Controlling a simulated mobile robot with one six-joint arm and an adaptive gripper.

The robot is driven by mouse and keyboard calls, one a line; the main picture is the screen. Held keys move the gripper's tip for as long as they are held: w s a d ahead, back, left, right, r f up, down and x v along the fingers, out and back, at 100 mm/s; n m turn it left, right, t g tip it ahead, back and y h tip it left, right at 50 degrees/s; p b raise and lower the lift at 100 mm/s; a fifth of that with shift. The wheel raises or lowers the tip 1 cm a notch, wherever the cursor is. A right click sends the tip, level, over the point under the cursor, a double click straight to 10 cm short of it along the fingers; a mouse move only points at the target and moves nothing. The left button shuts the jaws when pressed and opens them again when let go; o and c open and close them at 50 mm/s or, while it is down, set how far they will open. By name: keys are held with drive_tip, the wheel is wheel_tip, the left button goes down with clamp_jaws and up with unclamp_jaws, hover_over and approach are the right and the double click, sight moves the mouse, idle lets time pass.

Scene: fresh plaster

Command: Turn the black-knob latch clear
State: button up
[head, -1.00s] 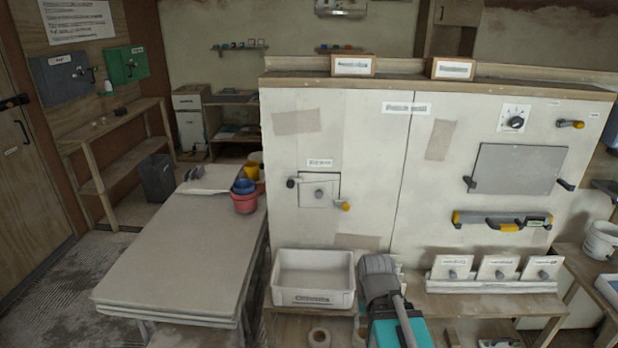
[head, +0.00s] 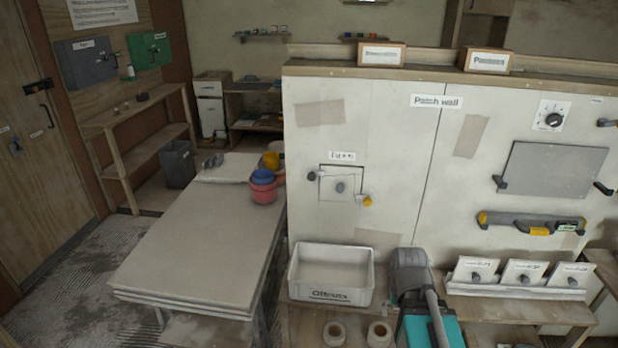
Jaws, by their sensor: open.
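A small square hatch panel (head: 340,199) with a grey knob in its middle is set in the pale patch wall. The black-knob latch (head: 311,176) is at the hatch's upper left edge. A yellow-knob latch (head: 367,201) is at its lower right edge. Both latches are small here, and I cannot tell how far either overlaps the panel. Part of my arm, grey and teal, shows at the bottom, right of the white bin and below the hatch. My gripper's fingers are not visible.
A white bin (head: 331,290) stands below the hatch. A board-topped table (head: 195,240) with blue and red pots (head: 263,188) is at the left. A grey plate (head: 556,170), a level (head: 530,222) and tiles on a rack (head: 520,290) are at the right.

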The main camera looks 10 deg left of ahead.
drive_tip(key=w+r+m+t+h+b, duration=0.15)
drive_tip(key=w+t+h, duration=0.25)
drive_tip(key=w, duration=0.7)
drive_tip(key=n+t+y+b, duration=0.2)
drive_tip(key=n+t+y, duration=0.25)
drive_tip(key=t, duration=0.95)
approach(311, 178)
drive_tip(key=s, duration=0.3)
drive_tip(key=shift+w+a+r+h, duration=0.1)
drive_tip(key=shift+a+r+h, duration=0.1)
drive_tip(key=shift+a+h, duration=0.1)
drive_tip(key=shift+w, duration=0.15)
drive_tip(key=w, duration=1.3)
drive_tip(key=shift+w+d, duration=0.25)
